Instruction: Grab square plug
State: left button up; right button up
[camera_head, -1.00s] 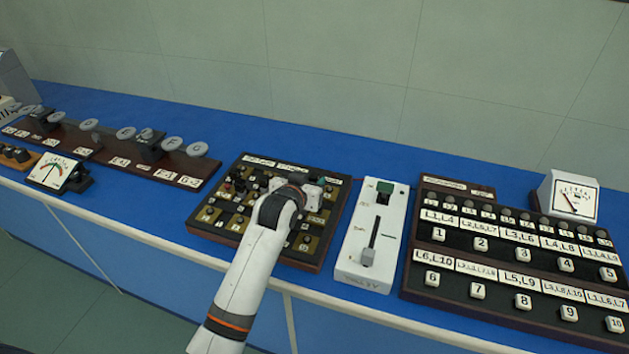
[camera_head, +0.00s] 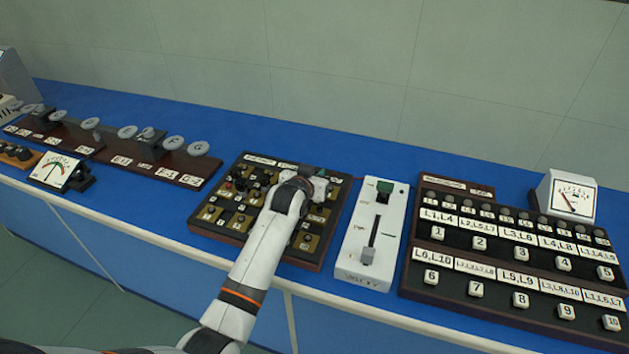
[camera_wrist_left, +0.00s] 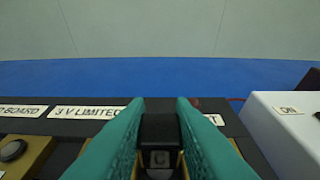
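My left gripper (camera_wrist_left: 161,112) has two green fingers, which stand apart on either side of a black block with a small square face, seemingly the square plug (camera_wrist_left: 160,130). The block fills the gap, but I cannot tell whether the fingers press on it. In the head view my left gripper (camera_head: 308,188) is over the right back part of the plug board (camera_head: 215,228); its own wrist hides the fingertips and the plug there. My right gripper is not in view.
A white switch box (camera_head: 354,262) stands just right of the board, with a button panel (camera_head: 412,270) and a meter (camera_head: 568,196) beyond. Knob panels (camera_head: 190,180) and another meter (camera_head: 54,171) are at left. Blue bench top (camera_head: 250,130) behind the board is clear.

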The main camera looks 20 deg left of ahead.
pick_arm(q)
grip_shut()
